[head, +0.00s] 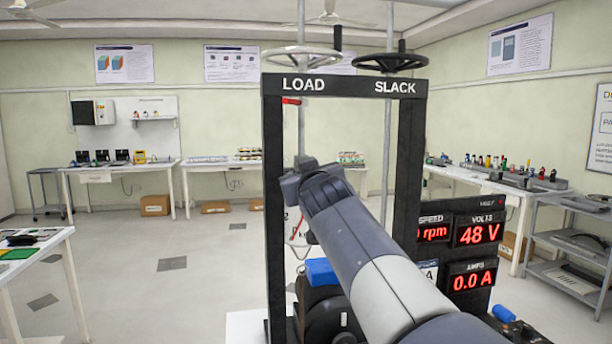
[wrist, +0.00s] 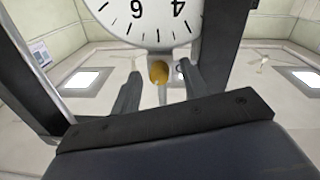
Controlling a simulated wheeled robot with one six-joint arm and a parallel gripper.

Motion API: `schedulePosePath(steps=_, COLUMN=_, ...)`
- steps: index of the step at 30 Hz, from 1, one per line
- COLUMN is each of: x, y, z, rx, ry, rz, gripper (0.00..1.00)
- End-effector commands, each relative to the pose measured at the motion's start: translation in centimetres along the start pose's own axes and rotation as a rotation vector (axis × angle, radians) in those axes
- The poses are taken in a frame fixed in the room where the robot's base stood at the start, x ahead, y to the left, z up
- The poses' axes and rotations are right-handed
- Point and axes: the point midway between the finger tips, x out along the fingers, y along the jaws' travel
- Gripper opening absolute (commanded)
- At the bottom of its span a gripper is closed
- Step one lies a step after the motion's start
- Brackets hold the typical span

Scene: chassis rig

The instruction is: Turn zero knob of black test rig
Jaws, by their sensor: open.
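The black test rig (head: 272,190) stands in front of me in the head view, its top beam marked LOAD and SLACK. In the wrist view, a white dial (wrist: 150,17) with black numbers shows inverted at the top. A small brass-coloured knob (wrist: 158,72) sits at the dial's rim. My gripper (wrist: 160,69) is open. Its two dark fingers lie on either side of the knob in the picture, with visible gaps; I cannot tell the depth between them. In the head view my arm covers the dial and knob, and only the back of the gripper (head: 298,180) shows.
Two handwheels, one pale (head: 301,54) and one black (head: 390,61), top the rig. The rig's dark uprights flank the gripper. Red digital displays (head: 478,234) stand at the right. A blue object (head: 321,271) is low on the rig. Open floor lies at the left.

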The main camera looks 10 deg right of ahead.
Motion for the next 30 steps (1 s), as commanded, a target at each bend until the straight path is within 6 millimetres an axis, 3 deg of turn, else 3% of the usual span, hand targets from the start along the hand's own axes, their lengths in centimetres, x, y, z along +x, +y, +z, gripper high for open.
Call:
schedulePosePath(steps=8, x=-1.7, y=0.0, z=0.1, rx=0.001, ry=0.002, rz=0.000, gripper=0.42)
schedulePosePath(steps=21, x=-9.1, y=-0.1, z=0.1, rx=0.001, ry=0.002, rz=-0.001, gripper=0.42)
schedulePosePath(steps=30, x=-10.8, y=0.0, z=0.1, rx=0.000, ry=0.000, rz=0.000, gripper=0.42)
